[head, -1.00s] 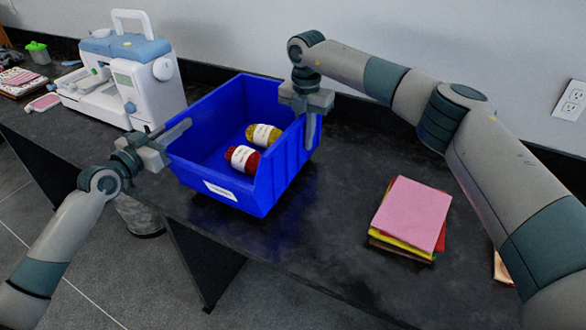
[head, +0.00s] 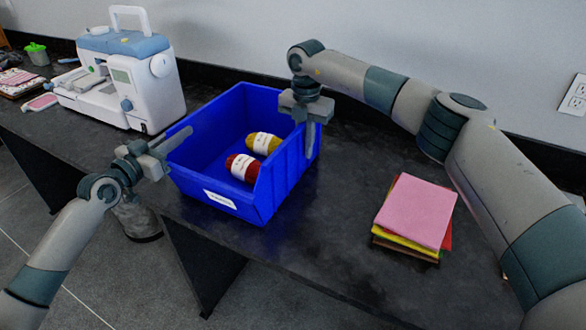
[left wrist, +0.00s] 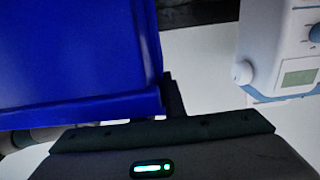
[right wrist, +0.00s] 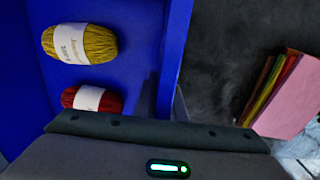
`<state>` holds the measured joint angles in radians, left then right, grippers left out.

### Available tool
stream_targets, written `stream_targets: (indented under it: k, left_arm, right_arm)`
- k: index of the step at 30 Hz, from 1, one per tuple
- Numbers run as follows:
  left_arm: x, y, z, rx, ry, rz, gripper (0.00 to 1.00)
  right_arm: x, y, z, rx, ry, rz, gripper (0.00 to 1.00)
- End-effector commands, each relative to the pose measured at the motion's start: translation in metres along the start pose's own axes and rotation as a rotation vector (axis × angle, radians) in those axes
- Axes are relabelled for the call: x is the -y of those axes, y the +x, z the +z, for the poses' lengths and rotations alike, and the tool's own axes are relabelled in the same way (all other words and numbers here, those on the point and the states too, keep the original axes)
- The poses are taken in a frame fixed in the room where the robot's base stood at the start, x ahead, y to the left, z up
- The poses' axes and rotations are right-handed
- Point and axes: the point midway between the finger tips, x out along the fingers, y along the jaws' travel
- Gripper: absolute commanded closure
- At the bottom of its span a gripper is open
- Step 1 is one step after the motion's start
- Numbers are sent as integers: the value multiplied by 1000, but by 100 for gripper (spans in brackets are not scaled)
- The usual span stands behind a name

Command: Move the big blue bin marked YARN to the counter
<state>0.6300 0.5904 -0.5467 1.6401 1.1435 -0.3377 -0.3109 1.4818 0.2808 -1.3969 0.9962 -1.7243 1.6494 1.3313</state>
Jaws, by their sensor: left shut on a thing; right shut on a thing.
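The big blue bin (head: 225,180) is upright at the middle of the head view, on the dark counter (head: 290,240) or just above it; I cannot tell if it touches. Its white front label (head: 220,199) is too small to read. A yellow yarn ball (head: 263,144) and a red yarn ball (head: 243,167) lie inside. My left gripper (head: 172,142) is shut on the bin's left wall. My right gripper (head: 312,122) is shut on its right wall. The bin also fills much of the left wrist view (left wrist: 75,55) and shows in the right wrist view (right wrist: 130,45).
A white and blue sewing machine (head: 130,85) stands on the counter, left of the bin. A grey waste bin (head: 137,218) stands below the counter. The counter is bare between bin and sheets.

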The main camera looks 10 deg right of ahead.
Motion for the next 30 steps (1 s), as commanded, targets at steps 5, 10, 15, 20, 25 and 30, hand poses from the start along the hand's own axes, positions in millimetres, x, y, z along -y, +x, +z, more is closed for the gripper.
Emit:
stream_targets:
  k: [5,10,15,20,25,30]
  left_arm:
    - [-8,2,1,1,-2,14,71]
    - [-5,1,0,0,-1,9,71]
    - [-4,-3,0,0,0,6,71]
    - [-3,-15,0,0,1,5,71]
    - [-3,-40,2,2,2,5,71]
    - [-3,-72,2,3,2,7,71]
  right_arm:
    - [-4,-1,-3,-1,-6,7,71]
    - [-2,-1,-2,-1,-3,4,71]
    - [-2,0,-1,0,-2,2,71]
    - [-1,0,-1,0,-2,1,71]
    - [-1,0,-1,0,-1,1,71]
    - [-1,0,-1,0,-1,1,71]
